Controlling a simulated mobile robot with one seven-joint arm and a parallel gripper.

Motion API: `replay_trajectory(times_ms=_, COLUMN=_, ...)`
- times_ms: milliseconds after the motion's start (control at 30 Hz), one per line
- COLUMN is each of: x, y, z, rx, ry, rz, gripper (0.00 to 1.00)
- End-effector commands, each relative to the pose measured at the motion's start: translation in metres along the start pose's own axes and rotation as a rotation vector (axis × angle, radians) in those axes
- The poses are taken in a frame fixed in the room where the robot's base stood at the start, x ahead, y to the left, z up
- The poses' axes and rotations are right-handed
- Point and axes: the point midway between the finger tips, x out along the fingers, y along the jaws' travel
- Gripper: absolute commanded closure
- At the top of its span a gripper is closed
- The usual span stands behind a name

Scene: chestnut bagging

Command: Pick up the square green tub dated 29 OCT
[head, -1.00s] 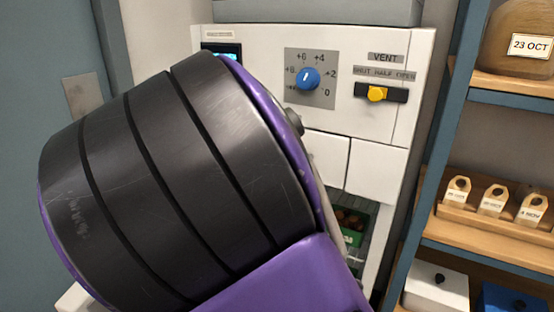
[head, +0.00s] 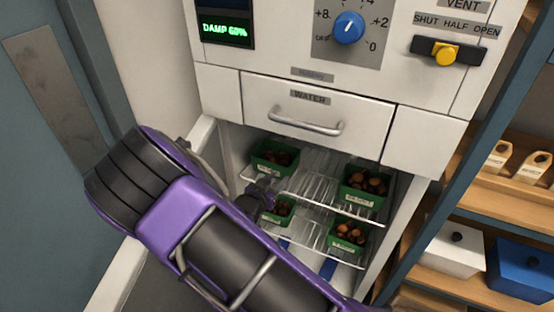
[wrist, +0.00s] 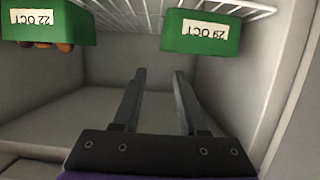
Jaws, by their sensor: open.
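The green tub dated 29 OCT (wrist: 203,33) shows at the upper right of the wrist view, its white label upside down. It stands on a wire rack, and its contents are hidden there. My gripper (wrist: 159,75) is open and empty. In the head view my gripper (head: 262,193) is at the left of the open cabinet, near the left-hand tubs. The labels there are too small for me to tell which tub is 29 OCT.
A second green tub, dated 22 OCT (wrist: 47,27), holds chestnuts at the upper left of the wrist view. The head view shows green tubs on two wire racks, including one at the upper right (head: 365,188). The water drawer (head: 318,115) is closed above. Cabinet walls flank the racks.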

Motion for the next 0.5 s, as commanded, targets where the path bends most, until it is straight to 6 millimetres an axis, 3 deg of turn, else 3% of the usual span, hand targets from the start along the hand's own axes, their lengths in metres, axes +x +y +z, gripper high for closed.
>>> replay_trajectory(times_ms=300, x=0.071, y=0.001, z=0.000, rx=-0.001, ry=0.001, rz=0.002, gripper=0.58)
replay_trajectory(times_ms=500, x=0.101, y=0.000, z=-0.001, rx=0.000, ry=0.001, rz=0.001, gripper=0.58)
